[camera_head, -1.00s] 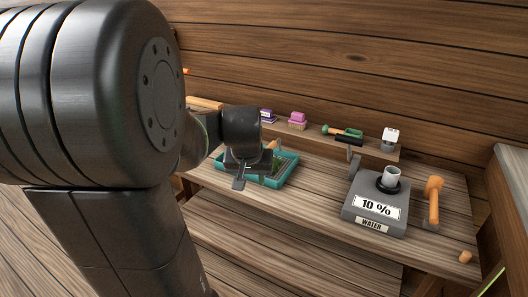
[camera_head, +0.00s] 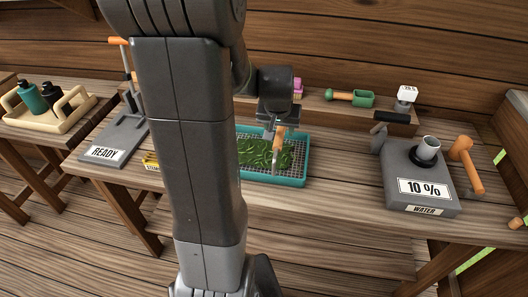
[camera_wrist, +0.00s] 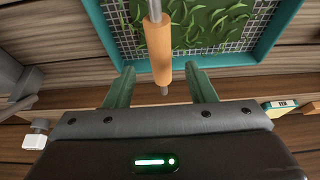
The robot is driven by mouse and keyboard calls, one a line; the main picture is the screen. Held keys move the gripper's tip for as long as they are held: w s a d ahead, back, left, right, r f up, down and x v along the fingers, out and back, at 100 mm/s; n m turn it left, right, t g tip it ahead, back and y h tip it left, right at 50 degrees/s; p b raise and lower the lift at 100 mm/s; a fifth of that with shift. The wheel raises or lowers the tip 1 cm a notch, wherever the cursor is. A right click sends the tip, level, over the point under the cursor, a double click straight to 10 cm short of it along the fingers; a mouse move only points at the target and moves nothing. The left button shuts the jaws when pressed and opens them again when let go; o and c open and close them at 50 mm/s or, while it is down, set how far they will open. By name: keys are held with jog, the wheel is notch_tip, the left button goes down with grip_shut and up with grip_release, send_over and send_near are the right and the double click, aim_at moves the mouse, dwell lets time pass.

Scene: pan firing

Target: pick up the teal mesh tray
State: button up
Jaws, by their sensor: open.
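The teal mesh tray (camera_head: 272,181) lies on the wooden bench, with green leaves (camera_head: 262,153) spread on its mesh. My arm hides its left end in the head view. In the wrist view the tray's teal rim (camera_wrist: 272,45) and mesh fill the top. An orange handle (camera_head: 279,139) on a metal rod extends from over the tray; I cannot tell whether it is fixed to it. My gripper (camera_wrist: 160,76) is open, its two fingers on either side of the handle (camera_wrist: 160,52) with gaps. In the head view my gripper (camera_head: 271,131) is at the tray's back edge.
The grey water device (camera_head: 408,202) stands to the right, reading 10 %. A green scoop (camera_head: 362,98) lies on the back shelf. The grey READY stand (camera_head: 125,135) is at the left. Bare bench (camera_head: 330,205) lies between the tray and the water device.

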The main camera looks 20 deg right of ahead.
aim_at(279, 135)
jog(key=shift+p+x, duration=0.45)
jog(key=shift+x, duration=2.35)
jog(key=shift+s+a, duration=0.1)
jog(key=shift+s, duration=0.05)
jog(key=shift+c, duration=0.2)
grip_shut()
